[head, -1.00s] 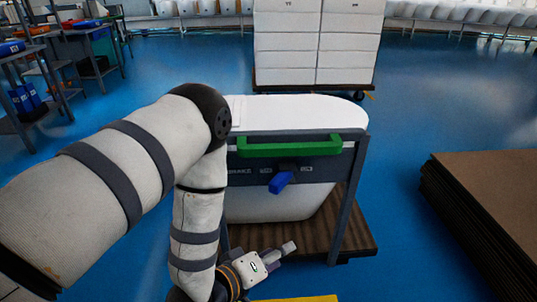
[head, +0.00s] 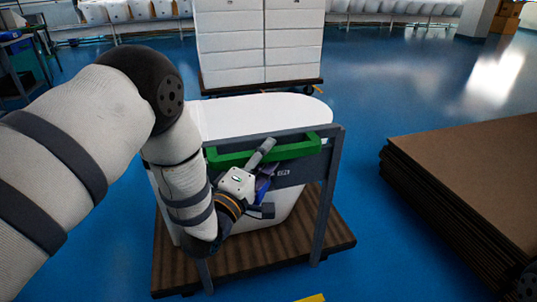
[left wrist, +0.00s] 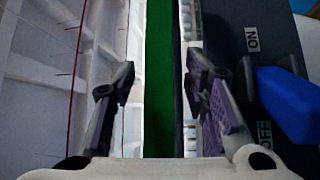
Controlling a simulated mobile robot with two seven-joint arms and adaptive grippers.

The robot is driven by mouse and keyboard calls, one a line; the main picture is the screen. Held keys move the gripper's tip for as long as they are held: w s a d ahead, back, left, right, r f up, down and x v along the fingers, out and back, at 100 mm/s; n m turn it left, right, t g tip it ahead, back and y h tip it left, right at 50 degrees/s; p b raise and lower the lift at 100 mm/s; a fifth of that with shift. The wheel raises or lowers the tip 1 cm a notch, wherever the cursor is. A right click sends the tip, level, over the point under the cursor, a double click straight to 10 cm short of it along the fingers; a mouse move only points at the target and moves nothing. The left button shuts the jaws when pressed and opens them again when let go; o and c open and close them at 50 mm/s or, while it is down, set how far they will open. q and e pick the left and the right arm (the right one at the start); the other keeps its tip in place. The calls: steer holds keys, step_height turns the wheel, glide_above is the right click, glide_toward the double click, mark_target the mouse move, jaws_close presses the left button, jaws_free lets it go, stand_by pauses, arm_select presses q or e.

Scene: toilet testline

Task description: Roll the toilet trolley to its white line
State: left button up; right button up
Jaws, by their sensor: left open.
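The toilet trolley has a brown wooden base (head: 310,245), a grey frame and a green handle bar (head: 300,150), and carries a white toilet (head: 270,112). My left gripper (head: 263,152) is at the handle's front and is open. In the left wrist view the green handle (left wrist: 159,80) runs between the two open fingers (left wrist: 160,100). A blue lever (left wrist: 288,100) on the dark panel sits right of the fingers, near ON and OFF labels; in the head view the gripper partly hides it. My right gripper is not in view. I see no white line.
A stack of brown boards (head: 470,190) stands at the right. Stacked white boxes (head: 258,45) on a wheeled base stand behind the trolley. A bit of yellow (head: 312,298) shows at the bottom edge. Blue floor lies open between trolley and boards.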

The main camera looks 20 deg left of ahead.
arm_select(q)
steer(key=shift+w+d+r, duration=0.1)
steer(key=shift+w+d, duration=0.05)
steer(key=shift+w, duration=0.55)
jaws_close()
